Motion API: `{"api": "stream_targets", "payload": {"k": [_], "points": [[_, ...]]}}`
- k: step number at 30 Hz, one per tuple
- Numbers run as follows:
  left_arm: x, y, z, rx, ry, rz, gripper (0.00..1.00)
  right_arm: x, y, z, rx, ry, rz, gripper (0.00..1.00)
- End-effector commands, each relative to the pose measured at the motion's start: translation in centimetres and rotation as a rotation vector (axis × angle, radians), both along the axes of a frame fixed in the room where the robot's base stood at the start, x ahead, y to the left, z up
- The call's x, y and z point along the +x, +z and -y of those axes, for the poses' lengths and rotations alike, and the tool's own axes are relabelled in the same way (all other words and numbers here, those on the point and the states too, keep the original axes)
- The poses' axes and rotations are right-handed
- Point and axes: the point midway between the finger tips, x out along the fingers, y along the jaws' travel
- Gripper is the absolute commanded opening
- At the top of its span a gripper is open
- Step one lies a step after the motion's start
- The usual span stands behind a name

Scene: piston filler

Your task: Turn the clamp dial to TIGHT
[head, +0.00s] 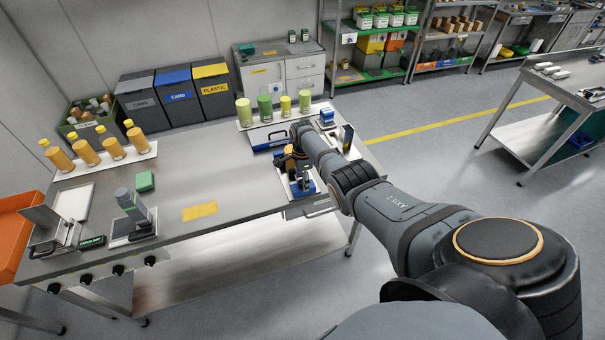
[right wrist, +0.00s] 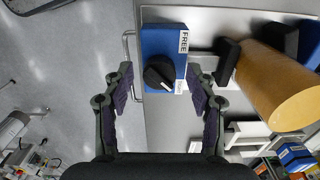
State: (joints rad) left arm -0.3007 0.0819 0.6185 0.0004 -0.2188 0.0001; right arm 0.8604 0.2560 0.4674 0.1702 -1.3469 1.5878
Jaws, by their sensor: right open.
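The clamp dial (right wrist: 158,72) is a round black knob on a blue block (right wrist: 160,38) in the right wrist view. A white label on the block reads FREE (right wrist: 184,41); a second small label (right wrist: 179,87) lies lower and is too small to read surely. A pale mark shows on the knob's lower edge. My right gripper (right wrist: 160,76) is open, one finger on each side of the knob, with visible gaps. In the head view my right gripper (head: 290,161) is over the blue clamp base (head: 304,191) and hides the dial. My left gripper is not in view.
An amber cylinder (right wrist: 282,90) and a black holder (right wrist: 228,60) stand close right of the block in the right wrist view. The steel bench (head: 205,180) has bare room in its middle. Green bottles (head: 265,108) stand at its back.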

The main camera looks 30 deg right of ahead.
Motion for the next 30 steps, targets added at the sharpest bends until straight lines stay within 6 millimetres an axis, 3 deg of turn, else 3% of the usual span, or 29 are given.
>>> {"api": "stream_targets", "payload": {"k": [11, 30], "points": [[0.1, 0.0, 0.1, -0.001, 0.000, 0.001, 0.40, -0.1, 2.3, 0.0, -0.001, 0.000, 0.001, 0.57], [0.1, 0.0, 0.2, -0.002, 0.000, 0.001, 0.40, 0.0, 11.1, 0.1, -0.001, -0.001, 0.002, 0.57]]}}
